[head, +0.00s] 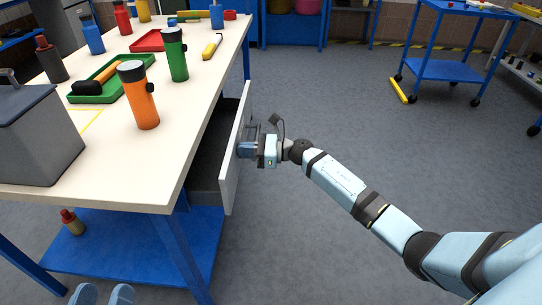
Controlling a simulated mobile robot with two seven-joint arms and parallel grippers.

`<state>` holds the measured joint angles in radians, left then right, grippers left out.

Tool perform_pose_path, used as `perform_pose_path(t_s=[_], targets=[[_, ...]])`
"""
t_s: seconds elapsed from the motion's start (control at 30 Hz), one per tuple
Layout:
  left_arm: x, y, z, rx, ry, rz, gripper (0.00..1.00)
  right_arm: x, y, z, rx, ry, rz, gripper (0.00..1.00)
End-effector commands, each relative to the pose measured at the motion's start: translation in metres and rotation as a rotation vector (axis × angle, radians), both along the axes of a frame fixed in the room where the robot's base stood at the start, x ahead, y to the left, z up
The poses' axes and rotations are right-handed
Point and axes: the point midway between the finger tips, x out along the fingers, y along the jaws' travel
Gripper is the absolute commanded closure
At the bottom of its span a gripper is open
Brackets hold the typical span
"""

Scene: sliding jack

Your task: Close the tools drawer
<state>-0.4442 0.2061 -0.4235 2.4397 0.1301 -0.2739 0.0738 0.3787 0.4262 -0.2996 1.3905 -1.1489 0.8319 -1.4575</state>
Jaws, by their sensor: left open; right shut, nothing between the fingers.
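The tools drawer is pulled out from under the workbench top, on its right side. Its white front panel (233,170) stands well clear of the bench, and its dark interior shows behind it. My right gripper (244,150) is shut at the outer face of the panel, with nothing seen between its fingers. It appears to touch the panel, but I cannot tell for sure.
On the workbench (180,100) stand an orange bottle (139,97), a green bottle (175,56), a grey box (35,135) and a green tray (113,76). A blue lower shelf (130,250) is beneath. A blue cart (445,70) stands back right. Floor right of the drawer is clear.

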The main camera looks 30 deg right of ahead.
Motion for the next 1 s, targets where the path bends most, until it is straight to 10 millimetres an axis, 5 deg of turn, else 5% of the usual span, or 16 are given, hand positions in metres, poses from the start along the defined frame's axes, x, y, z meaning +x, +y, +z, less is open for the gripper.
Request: perform_pose_path(t_s=[0.4, 1.0], targets=[[0.001, -0.003, -0.039, 0.056, 0.102, -0.034, 0.41, 0.043, 0.070, -0.001, 0.000, 0.000, 0.001, 1.00], [0.001, -0.003, -0.046, 0.069, 0.129, -0.043, 0.41, 0.054, 0.088, 0.002, 0.002, -0.002, -0.001, 1.00]])
